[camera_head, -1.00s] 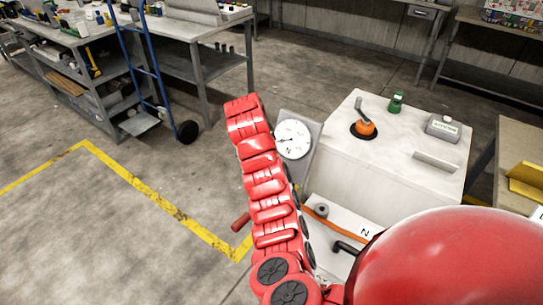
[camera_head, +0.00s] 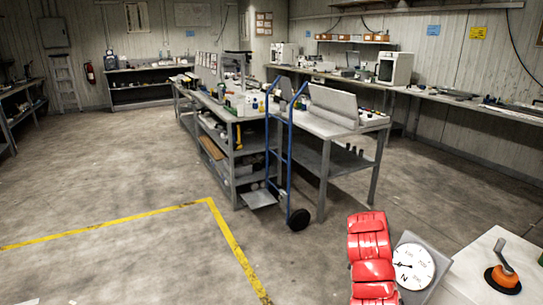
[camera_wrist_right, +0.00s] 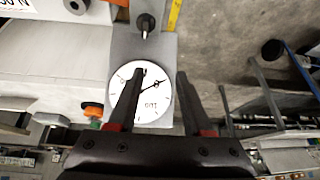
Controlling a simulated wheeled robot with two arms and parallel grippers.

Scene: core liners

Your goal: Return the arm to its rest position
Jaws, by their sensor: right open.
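My right gripper (camera_wrist_right: 160,76) is open in the right wrist view, its two dark fingers apart with nothing visible between them. The left finger overlaps the round white dial gauge (camera_wrist_right: 155,92), which lies behind the fingers; contact cannot be told. In the head view a red segmented arm part (camera_head: 371,258), apparently mine, rises at the lower right beside the gauge (camera_head: 413,266). No gripper shows in the head view.
A white-topped block (camera_head: 470,268) with an orange knob and lever (camera_head: 503,275) stands at the lower right. A blue hand truck (camera_head: 287,160) leans by the grey workbench (camera_head: 320,126). Floor at left is open, with a yellow line (camera_head: 235,245).

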